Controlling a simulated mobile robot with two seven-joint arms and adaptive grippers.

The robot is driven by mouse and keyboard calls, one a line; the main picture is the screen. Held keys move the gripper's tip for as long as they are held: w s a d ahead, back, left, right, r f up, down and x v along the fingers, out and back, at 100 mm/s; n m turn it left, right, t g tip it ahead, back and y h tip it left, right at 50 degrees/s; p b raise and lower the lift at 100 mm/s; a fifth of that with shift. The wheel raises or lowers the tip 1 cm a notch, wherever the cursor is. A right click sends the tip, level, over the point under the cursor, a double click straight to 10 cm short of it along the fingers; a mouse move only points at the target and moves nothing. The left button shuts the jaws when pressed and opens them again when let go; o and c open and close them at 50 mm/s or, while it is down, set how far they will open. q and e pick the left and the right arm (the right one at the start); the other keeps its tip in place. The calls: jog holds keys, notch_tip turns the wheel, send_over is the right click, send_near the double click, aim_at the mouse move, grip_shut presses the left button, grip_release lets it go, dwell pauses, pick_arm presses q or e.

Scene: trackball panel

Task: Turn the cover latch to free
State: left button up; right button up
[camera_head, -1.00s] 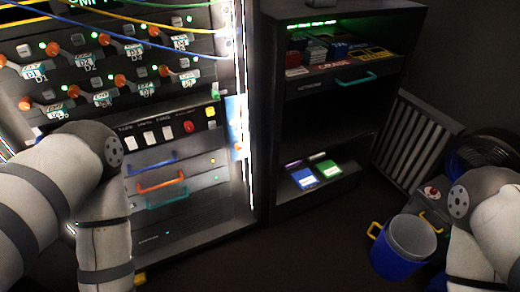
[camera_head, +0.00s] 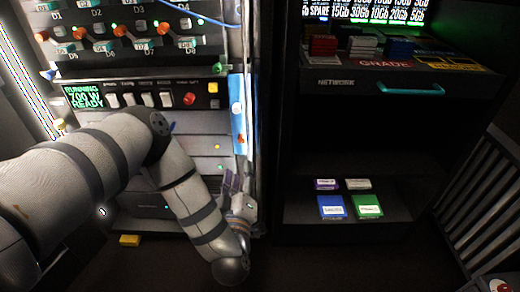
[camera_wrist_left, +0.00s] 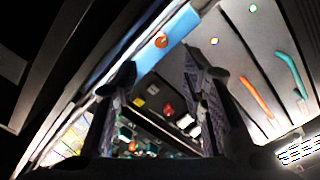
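A blue strip (camera_head: 236,92) runs down the right edge of the lit rack. It carries a small orange round piece (camera_head: 240,139), which may be the cover latch; I cannot tell for certain. In the left wrist view the orange piece (camera_wrist_left: 161,41) is ahead of the fingers, on the blue strip (camera_wrist_left: 178,29). My left gripper (camera_head: 238,186) is below the strip by the rack's right edge, apart from the orange piece. In the left wrist view its two fingers (camera_wrist_left: 161,76) are spread, with nothing held between them. My right gripper is out of view.
Rack switches and a red button (camera_head: 189,99) are above my left arm. Orange (camera_wrist_left: 256,97) and teal (camera_wrist_left: 291,74) handles stick out near the gripper. A dark shelf unit (camera_head: 330,232) stands to the right. A yellow block (camera_head: 129,240) lies on the floor.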

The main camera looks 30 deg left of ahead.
aim_at(241, 141)
pick_arm(q)
jog(key=b+x, duration=0.2)
jog(key=x, duration=1)
jog(key=shift+a+r, duration=0.1)
jog(key=shift+a, duration=0.1)
jog(key=shift+s, duration=0.1)
grip_shut()
